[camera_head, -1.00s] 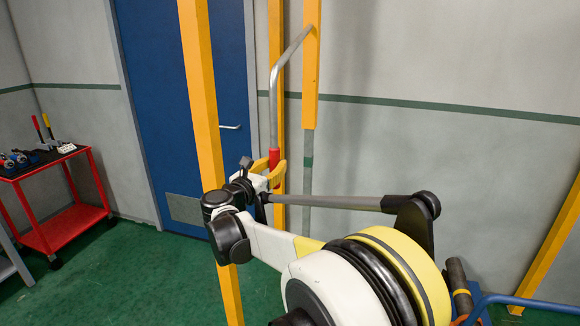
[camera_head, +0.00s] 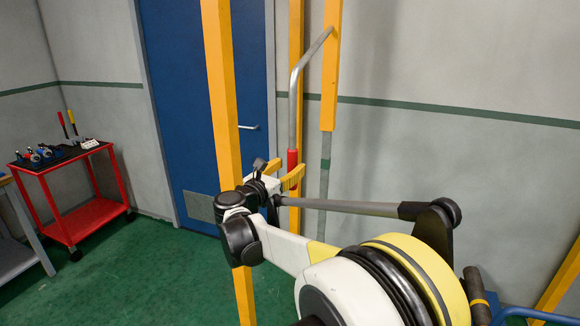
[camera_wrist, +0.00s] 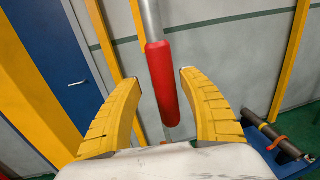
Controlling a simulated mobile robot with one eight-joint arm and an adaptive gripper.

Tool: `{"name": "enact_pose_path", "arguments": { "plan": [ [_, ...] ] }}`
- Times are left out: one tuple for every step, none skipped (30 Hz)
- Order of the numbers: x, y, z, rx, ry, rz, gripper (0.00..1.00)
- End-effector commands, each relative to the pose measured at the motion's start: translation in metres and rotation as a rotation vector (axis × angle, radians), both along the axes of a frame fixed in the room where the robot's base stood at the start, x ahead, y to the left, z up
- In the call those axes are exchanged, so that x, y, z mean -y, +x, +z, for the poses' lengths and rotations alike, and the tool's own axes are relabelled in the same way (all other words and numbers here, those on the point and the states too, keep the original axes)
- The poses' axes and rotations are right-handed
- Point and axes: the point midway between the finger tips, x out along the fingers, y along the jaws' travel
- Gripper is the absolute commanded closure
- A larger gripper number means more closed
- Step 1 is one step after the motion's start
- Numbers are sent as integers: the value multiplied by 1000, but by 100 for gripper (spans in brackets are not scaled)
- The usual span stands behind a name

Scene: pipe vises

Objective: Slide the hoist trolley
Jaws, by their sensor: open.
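A bent grey rod (camera_head: 295,100) with a red grip (camera_head: 292,161) at its lower end hangs down from above in the head view. The trolley itself is not clearly in view. My gripper (camera_head: 284,174) has its yellow fingers open at the red grip. In the wrist view, the red grip (camera_wrist: 163,85) stands between the two spread fingers of my gripper (camera_wrist: 154,80), slightly tilted, with a gap on each side. I cannot tell how deep between the fingers it sits.
Yellow posts (camera_head: 220,75) stand near my arm, one close on its left. Behind are a blue door (camera_head: 190,100) and a grey wall. A red cart (camera_head: 95,215) with tools stands at the left. Green floor (camera_head: 150,275) is clear between.

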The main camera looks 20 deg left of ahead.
Motion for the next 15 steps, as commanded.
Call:
{"name": "enact_pose_path", "arguments": {
  "plan": [
    [-2,-10,0,0,0,3,50],
    [-3,-16,1,0,0,3,50],
    [-4,-24,1,0,0,4,50],
    [-5,-31,0,0,0,4,50],
    [-6,-38,1,0,0,4,50],
    [-7,-47,1,0,0,5,50],
    [-8,-54,1,0,0,5,50],
    [-9,-61,1,0,0,5,50],
    [-10,-70,1,0,0,5,50],
    [-11,-75,1,0,0,5,50],
    [-12,-81,1,0,0,5,50],
    [-12,-88,1,0,0,5,50],
    [-13,-92,1,0,0,5,50],
    [-13,-96,1,0,0,5,50],
    [-14,-100,1,0,0,4,50]
  ]
}}
